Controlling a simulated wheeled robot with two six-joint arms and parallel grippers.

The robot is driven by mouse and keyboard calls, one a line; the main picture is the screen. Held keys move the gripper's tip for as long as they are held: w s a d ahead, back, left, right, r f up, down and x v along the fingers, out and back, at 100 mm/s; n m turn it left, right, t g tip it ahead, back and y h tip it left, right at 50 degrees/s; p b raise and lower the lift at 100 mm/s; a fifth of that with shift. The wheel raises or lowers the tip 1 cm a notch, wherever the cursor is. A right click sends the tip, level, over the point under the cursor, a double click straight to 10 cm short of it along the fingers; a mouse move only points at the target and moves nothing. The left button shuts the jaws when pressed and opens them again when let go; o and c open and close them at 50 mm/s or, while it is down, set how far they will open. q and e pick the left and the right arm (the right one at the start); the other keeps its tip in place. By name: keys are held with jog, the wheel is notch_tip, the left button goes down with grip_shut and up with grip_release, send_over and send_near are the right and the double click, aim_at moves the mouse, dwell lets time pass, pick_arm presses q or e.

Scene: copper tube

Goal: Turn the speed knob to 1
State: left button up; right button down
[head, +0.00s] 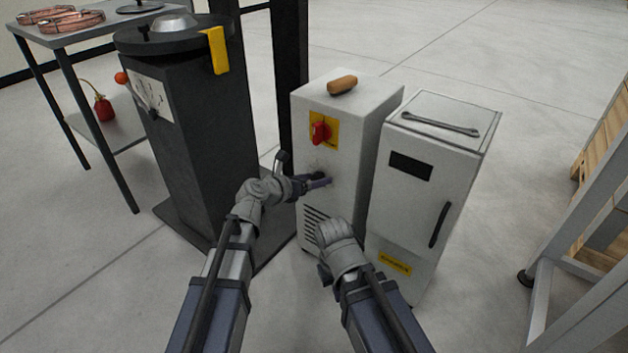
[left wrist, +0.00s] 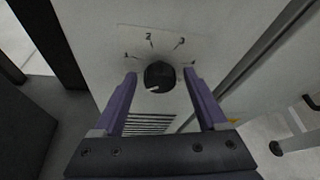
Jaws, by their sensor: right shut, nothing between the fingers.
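The speed knob (left wrist: 159,76) is round and black, on the front of the pale control cabinet (head: 340,130). Its white pointer mark faces down and slightly left in the left wrist view. Numbers 1 to 4 run in an arc above it, with 1 at the upper left. My left gripper (left wrist: 160,75) is open, its two purple fingers on either side of the knob with a gap on each side. In the head view my left gripper (head: 320,182) reaches the cabinet front. My right gripper (head: 337,238) is low in front of the cabinet; its fingertips are largely hidden.
A red rotary switch (head: 320,131) on a yellow plate sits above the knob. A wooden-handled object (head: 342,85) lies on the cabinet. A second white cabinet (head: 430,165) stands close on the right, a dark pedestal machine (head: 195,130) on the left.

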pick_arm(q)
grip_shut()
dwell(0.4)
jog(key=m+t+y, duration=0.1)
jog(key=m, duration=0.1)
jog(key=m+t+y, duration=0.1)
jog(key=m, duration=0.1)
jog(key=m+y+b, duration=0.1)
jog(key=m, duration=0.1)
jog(key=shift+s+d+f+t+y, duration=0.1)
jog(key=shift+s+d+t+y, duration=0.1)
jog(key=shift+d+t+y, duration=0.15)
dwell(0.4)
jog(key=shift+a+m, duration=0.15)
jog(key=shift+m, duration=0.25)
jog(key=shift+o, duration=0.3)
grip_release()
